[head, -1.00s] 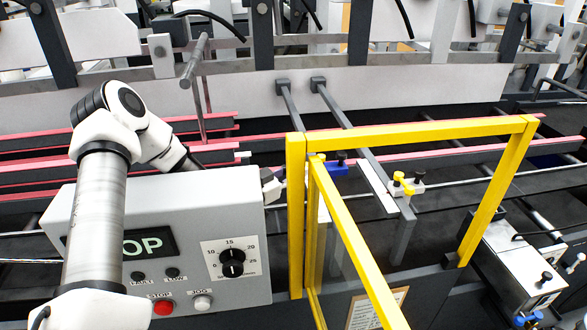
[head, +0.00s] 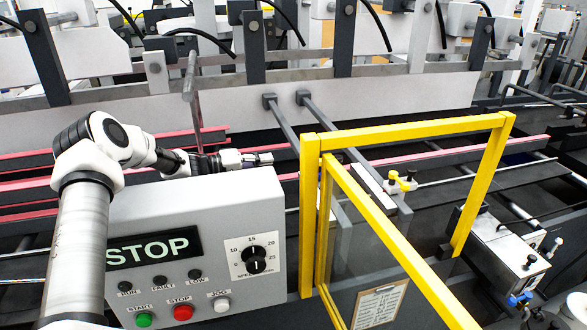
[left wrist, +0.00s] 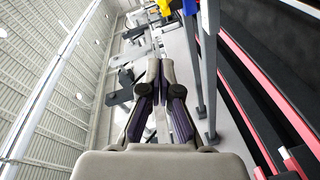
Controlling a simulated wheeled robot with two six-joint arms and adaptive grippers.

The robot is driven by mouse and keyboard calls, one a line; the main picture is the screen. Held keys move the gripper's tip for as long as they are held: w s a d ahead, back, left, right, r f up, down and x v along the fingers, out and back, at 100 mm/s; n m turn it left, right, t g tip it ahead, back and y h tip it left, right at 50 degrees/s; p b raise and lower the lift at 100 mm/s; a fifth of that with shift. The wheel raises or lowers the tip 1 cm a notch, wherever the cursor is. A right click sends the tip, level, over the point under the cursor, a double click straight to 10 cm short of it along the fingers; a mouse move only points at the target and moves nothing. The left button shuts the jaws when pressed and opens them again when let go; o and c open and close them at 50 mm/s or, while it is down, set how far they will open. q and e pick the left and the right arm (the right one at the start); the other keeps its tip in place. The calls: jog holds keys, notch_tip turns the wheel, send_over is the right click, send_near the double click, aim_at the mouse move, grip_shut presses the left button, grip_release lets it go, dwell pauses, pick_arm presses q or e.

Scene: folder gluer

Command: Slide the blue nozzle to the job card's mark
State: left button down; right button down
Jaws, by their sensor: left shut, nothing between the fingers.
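My left gripper (head: 262,158) is shut and empty, held above the grey control box and left of the yellow guard frame. Its shut fingers also show in the left wrist view (left wrist: 158,95). The blue nozzle (left wrist: 166,8) shows small at the top of the left wrist view, beside a yellow nozzle (left wrist: 191,6); both are ahead of and apart from the fingers. In the head view the yellow nozzle (head: 393,176) sits on its rail; the blue one is not visible there. The job card (head: 380,307) hangs low behind the guard, its print too small to read. My right gripper is out of view.
The yellow guard frame (head: 405,131) stands between me and the nozzle rails. The control box (head: 205,217) reads STOP and has a speed dial and buttons. Two dark bars (head: 325,140) slope down through the guard. A white unit (head: 510,250) stands at right.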

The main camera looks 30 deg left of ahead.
pick_arm(q)
jog(key=w+d+f+p, duration=0.2)
jog(key=w+d, duration=0.2)
jog(key=d, duration=0.3)
jog(key=shift+w+p, duration=0.15)
jog(key=shift+p, duration=0.15)
jog(key=shift+d, duration=0.15)
jog(key=shift+s+d+n+t+y, duration=0.2)
jog(key=shift+d+n+y, duration=0.1)
jog(key=shift+d, duration=0.35)
jog(key=shift+s+d+n+t+y, duration=0.2)
jog(key=shift+d+y, duration=0.1)
jog(key=shift+d, duration=0.3)
jog(key=shift+s+d+n+t+y, duration=0.1)
jog(key=shift+s+d+n+y, duration=0.15)
jog(key=shift+d, duration=0.4)
